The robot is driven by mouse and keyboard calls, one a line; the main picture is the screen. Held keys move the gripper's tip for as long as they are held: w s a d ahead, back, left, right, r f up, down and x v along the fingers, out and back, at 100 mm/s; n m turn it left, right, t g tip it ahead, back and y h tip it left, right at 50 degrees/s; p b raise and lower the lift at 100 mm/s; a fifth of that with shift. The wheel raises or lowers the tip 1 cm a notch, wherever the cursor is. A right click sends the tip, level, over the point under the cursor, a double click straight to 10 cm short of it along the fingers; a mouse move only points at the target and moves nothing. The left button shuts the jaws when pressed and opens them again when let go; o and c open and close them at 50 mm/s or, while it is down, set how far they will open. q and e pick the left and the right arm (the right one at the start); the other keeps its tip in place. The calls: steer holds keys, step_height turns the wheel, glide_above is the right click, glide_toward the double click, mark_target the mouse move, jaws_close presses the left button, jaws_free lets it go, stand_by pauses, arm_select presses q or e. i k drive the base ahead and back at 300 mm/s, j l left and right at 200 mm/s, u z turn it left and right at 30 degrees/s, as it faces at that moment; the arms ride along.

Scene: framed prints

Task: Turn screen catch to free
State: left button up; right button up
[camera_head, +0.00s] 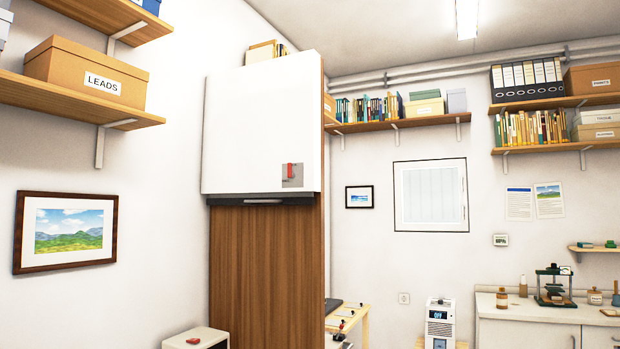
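The screen catch (291,171) is a small red lever on a square grey plate. It sits near the lower right corner of a large white panel (250,130), and the lever looks roughly upright. A dark strip (262,200) runs along the panel's bottom edge. The panel hangs in front of a tall brown wooden board (262,270). Neither of my grippers shows in the head view. Any small marks on the catch plate are too small to read.
A white cabinet (195,339) with a red item on top stands low at the left. A wooden bench (350,322) and a white unit (440,318) stand right of the board. A counter (540,312) holds a small press. Shelves (90,103) line the walls.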

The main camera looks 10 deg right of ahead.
mark_target(291, 174)
steer(key=i, duration=0.25)
steer(key=i+l+u, duration=0.1)
steer(key=i+l, duration=0.2)
steer(key=i+l+u, duration=0.25)
steer(key=i+l, duration=0.25)
steer(key=l, duration=0.25)
steer(key=i+l+u, duration=0.15)
steer(key=l, duration=0.25)
steer(key=i+l+u, duration=0.1)
steer(key=i+l, duration=0.25)
steer(key=i+l+u, duration=0.15)
steer(key=l, duration=0.35)
